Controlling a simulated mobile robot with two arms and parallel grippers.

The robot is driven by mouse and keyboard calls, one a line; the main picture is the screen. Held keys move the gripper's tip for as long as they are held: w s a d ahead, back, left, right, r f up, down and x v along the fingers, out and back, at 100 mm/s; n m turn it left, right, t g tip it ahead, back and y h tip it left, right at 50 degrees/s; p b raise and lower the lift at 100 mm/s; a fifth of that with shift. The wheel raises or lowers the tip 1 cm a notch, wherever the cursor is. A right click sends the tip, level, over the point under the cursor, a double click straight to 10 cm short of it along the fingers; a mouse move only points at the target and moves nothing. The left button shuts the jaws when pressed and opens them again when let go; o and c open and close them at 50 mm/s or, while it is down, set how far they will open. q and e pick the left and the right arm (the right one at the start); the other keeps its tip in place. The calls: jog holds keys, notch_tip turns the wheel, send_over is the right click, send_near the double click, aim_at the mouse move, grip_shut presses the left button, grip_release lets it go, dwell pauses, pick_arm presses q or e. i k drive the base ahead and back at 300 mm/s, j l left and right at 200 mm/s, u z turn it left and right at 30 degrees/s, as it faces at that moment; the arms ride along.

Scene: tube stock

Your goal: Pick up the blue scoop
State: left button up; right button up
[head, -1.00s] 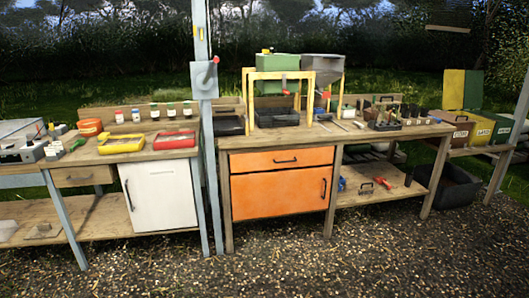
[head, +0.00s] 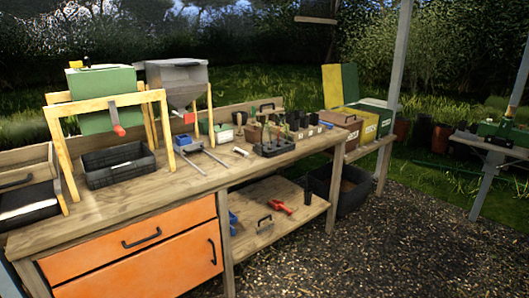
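A small blue object (head: 232,219) sits at the left end of the lower shelf, partly hidden by the bench leg; its shape is too small to make out. Another small blue object (head: 182,139) is on the bench top under the grey hopper, partly behind the frame's yellow post. I cannot tell which of them is the blue scoop. Neither of my grippers is in view.
The wooden bench (head: 190,191) has orange fronts (head: 140,250) below. A black tray (head: 118,165) and a tray of dark pots (head: 290,138) stand on top. A red-handled tool (head: 280,207) lies on the lower shelf. Gravel (head: 380,235) in front is clear.

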aim_at(332, 125)
jog(key=i+u, duration=0.1)
jog(key=i, duration=0.45)
jog(key=i+l+u, duration=0.1)
jog(key=i, duration=0.4)
jog(key=i+l+u, duration=0.1)
jog(key=i, duration=0.4)
jog(key=l, duration=0.1)
